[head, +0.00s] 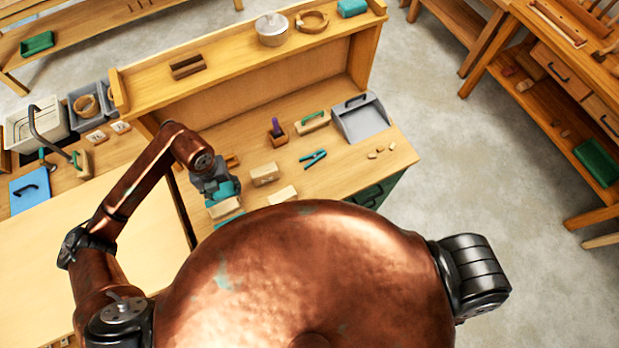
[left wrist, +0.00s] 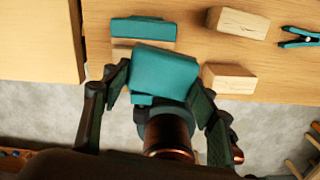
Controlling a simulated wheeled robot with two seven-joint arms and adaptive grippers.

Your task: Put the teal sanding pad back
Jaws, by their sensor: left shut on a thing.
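My left gripper (head: 222,189) reaches down over the left end of the workbench. In the left wrist view its fingers (left wrist: 164,78) are shut on a teal pad (left wrist: 165,70), held near the bench's front edge. Behind the held pad lies a second teal-topped piece (left wrist: 143,28). A wooden surface (left wrist: 124,50) shows beside and partly behind the held pad; how it joins the teal pieces is hidden. In the head view a light wooden block (head: 223,208) shows just below the gripper. I cannot tell whether the held pad touches anything. My right gripper is out of view.
Two wooden blocks (head: 265,174) (head: 283,195) lie just right of the gripper. Beyond them are teal pliers (head: 313,159), a green-handled block (head: 312,122), a purple-handled tool (head: 276,131) and a grey dustpan (head: 361,118). A raised shelf (head: 235,50) runs along the back.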

